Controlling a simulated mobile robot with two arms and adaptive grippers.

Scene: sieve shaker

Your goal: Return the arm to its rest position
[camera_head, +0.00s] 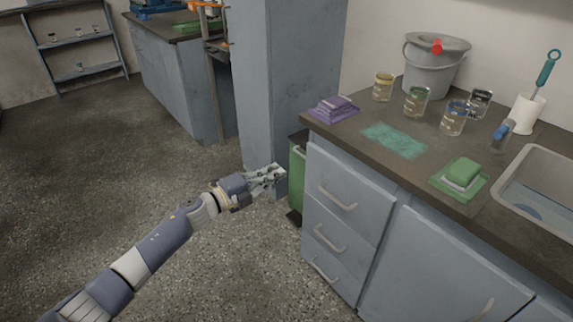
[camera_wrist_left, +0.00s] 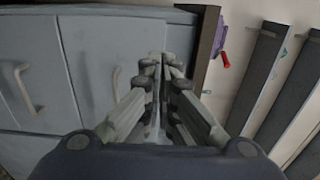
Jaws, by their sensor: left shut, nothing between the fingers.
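My left arm (camera_head: 160,240) reaches in from the lower left in the head view, stretched out over open floor. My left gripper (camera_head: 281,174) is shut and empty, in front of the grey-blue pillar and left of the drawer cabinet. In the left wrist view the gripper's fingers (camera_wrist_left: 160,65) come together with nothing between them, and cabinet fronts show behind them. My right gripper does not show in either view.
A drawer cabinet (camera_head: 345,200) with handles stands to the right, its counter (camera_head: 400,165) bearing beakers, a bucket (camera_head: 434,70), sponges and a sink (camera_head: 545,185). A green bin (camera_head: 297,180) stands close beside the gripper. The pillar (camera_head: 285,80) is behind. Floor at left (camera_head: 90,170) is clear.

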